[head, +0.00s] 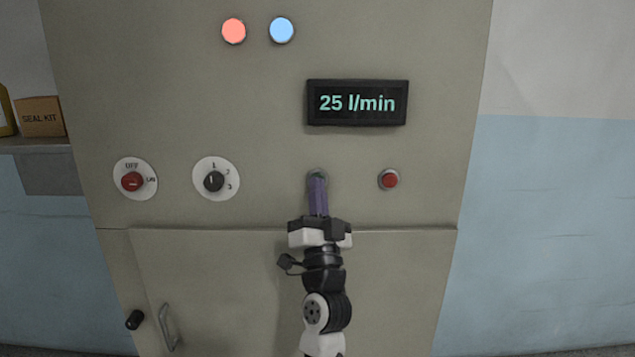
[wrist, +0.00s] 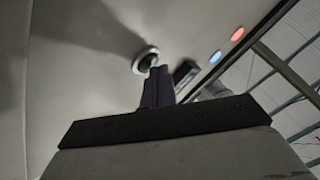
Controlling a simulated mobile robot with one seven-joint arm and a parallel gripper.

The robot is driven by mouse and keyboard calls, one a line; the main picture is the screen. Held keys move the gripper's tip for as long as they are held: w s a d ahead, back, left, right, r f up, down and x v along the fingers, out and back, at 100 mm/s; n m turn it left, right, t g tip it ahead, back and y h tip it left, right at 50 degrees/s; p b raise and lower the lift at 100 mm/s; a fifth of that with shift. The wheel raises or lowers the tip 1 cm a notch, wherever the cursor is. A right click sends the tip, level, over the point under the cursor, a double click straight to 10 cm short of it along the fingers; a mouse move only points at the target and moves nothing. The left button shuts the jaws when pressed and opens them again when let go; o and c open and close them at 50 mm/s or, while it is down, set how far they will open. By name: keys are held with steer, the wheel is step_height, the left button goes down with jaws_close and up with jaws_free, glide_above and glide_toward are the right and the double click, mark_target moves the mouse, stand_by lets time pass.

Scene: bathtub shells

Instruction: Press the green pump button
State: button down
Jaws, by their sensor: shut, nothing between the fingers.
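The green pump button (head: 317,172) sits in a grey ring on the cabinet panel, left of the red button. In the head view my gripper's fingertips cover most of it. In the wrist view the button (wrist: 147,62) shows dark green in its pale ring, just beyond the fingertips. My gripper (head: 318,182) is shut and empty, its purple fingers together and pointing at the button. In the wrist view the fingertips (wrist: 158,72) overlap the ring's lower edge. I cannot tell whether they touch the button.
A red button (head: 390,180) is close on the right. A selector knob (head: 214,181) and a red switch (head: 132,181) are on the left. Above are a display (head: 357,103) reading 25 l/min, a red lamp (head: 233,31) and a blue lamp (head: 281,30). A door handle (head: 168,327) sticks out below.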

steer(key=shift+s, duration=0.1)
steer(key=shift+s+p, duration=0.3)
steer(key=shift+s, duration=0.4)
steer(key=shift+s+p, duration=0.95)
steer(key=shift+s, duration=1.6)
